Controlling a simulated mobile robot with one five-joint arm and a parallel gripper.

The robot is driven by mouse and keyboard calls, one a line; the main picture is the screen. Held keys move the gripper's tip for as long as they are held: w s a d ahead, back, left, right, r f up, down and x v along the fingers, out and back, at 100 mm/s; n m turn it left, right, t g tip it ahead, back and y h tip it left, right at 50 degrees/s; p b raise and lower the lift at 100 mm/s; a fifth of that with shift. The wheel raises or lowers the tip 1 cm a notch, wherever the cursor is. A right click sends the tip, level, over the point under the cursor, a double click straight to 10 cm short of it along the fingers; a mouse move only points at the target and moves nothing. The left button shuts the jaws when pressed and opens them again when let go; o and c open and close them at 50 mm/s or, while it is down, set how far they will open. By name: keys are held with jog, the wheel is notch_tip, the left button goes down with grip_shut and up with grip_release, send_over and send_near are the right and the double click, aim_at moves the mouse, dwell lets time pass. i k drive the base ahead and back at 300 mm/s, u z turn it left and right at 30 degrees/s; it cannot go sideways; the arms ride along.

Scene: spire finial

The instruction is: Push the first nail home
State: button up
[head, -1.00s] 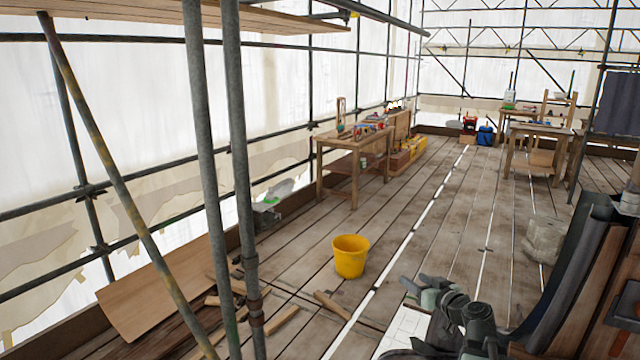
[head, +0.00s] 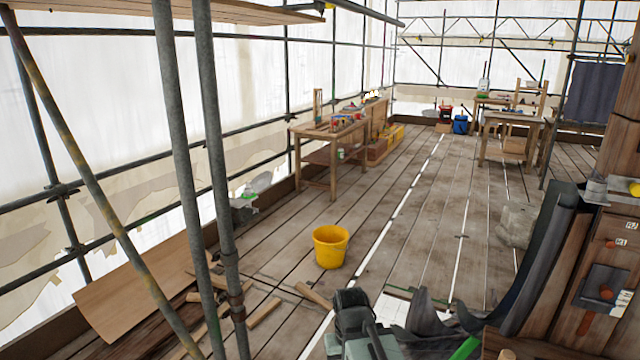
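No nail can be made out in the head view. A brown wooden structure (head: 592,248) at the right edge carries small white labels, a dark grey plate and reddish-brown round parts. Any nail there is too small to tell. My arm's dark and grey-green end (head: 354,318) is at the bottom middle, left of that structure and well apart from it in the picture. Its fingertips cannot be made out, and nothing is seen held.
A yellow bucket (head: 330,247) stands on the plank floor. Scaffold poles (head: 182,150) rise at left, near loose boards (head: 150,280). A dark draped cloth (head: 530,260) hangs beside the structure. Workbenches (head: 330,135) stand further back.

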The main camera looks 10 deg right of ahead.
aim_at(609, 245)
jog(key=z, duration=1.8)
